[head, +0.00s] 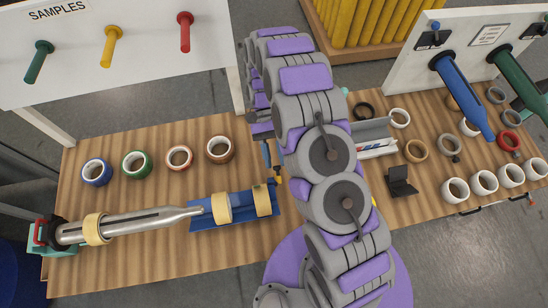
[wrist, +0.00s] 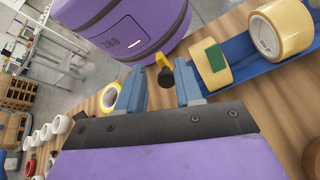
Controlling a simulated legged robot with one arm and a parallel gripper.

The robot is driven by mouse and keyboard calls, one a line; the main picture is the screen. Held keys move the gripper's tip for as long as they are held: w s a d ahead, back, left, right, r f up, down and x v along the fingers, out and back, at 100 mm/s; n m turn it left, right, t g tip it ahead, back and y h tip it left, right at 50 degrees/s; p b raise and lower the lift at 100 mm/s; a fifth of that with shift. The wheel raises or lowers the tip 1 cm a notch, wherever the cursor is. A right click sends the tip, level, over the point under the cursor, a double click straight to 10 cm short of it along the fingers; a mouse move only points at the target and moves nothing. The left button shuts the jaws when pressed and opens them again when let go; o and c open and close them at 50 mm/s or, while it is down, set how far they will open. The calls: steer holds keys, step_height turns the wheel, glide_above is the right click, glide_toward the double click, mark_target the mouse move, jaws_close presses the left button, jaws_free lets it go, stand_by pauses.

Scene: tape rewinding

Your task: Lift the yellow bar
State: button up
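A short yellow bar (wrist: 161,60) with a black rounded end shows in the wrist view, just beyond and between my fingertips. In the head view a small yellow piece (head: 279,181), likely the same bar, shows at the right end of the blue tray, partly hidden by my arm. My gripper (wrist: 160,84) is open, its two blue-grey fingers apart with nothing held between them. I cannot tell whether either finger touches the bar.
The blue tray (head: 240,217) holds tape rolls (head: 222,208) beside a metal spindle (head: 140,222). Several coloured rolls lie on the wooden table (head: 110,200), with white rolls (head: 455,190) at right. A samples board (head: 140,45) stands behind. Table space in front of the tray is clear.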

steer(key=s+d+r, duration=0.1)
steer(key=s+d, duration=0.2)
steer(key=s, duration=0.4)
steer(key=s+d+r, duration=0.1)
steer(key=s+d, duration=0.3)
steer(key=s, duration=0.3)
steer(key=shift+s+r, duration=0.15)
steer(key=shift+r, duration=0.05)
stand_by(0.4)
